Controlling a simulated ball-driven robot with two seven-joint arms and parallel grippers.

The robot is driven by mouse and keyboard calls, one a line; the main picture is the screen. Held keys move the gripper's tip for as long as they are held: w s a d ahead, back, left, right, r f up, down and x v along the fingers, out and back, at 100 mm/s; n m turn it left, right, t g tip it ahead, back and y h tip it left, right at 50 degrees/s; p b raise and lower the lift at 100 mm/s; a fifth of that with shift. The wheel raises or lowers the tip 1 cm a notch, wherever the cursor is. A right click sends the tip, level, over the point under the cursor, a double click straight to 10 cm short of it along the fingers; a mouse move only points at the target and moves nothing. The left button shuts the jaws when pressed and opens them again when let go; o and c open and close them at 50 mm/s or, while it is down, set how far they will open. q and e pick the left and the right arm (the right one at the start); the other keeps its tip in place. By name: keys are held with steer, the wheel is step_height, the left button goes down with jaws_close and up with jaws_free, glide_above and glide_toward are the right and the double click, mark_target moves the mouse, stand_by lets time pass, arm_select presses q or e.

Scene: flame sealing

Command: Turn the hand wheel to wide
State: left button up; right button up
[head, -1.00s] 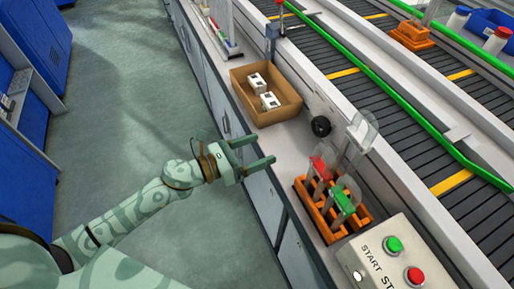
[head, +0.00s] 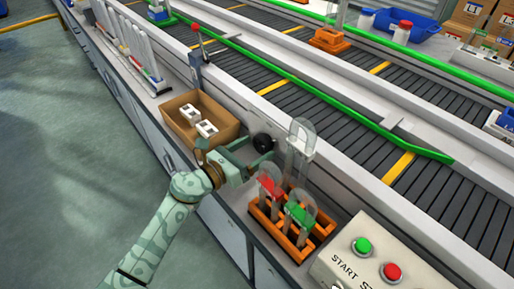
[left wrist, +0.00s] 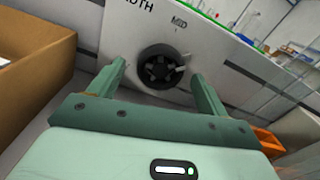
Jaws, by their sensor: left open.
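The hand wheel (head: 263,143) is a small black knob on the light side wall of the conveyor. In the left wrist view the wheel (left wrist: 160,67) shows dark spokes and a small pale mark at its right edge. Printed lettering above it reads "MID", with part of a word ending "DTH" to the left. My left gripper (head: 259,149) is open and points at the wheel. In the left wrist view its fingertips (left wrist: 153,76) lie either side of the wheel, with a gap visible on each side. I cannot tell if they reach it in depth. My right gripper is out of view.
A cardboard box (head: 170,122) with white parts stands left of the gripper. An orange rack (head: 262,226) with red and green pieces stands close on the right. A START/STOP button box (head: 345,262) is at front right. The conveyor (head: 330,120) runs behind.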

arm_select(q)
steer(key=shift+x, duration=0.8)
steer(key=c, duration=1)
steer(key=shift+n, duration=0.3)
steer(key=n+p, duration=0.1)
steer(key=n, duration=0.1)
steer(key=shift+r+n, duration=0.1)
steer(key=shift+n, duration=0.2)
steer(key=shift+n+p, duration=0.9)
steer(key=shift+n, duration=0.9)
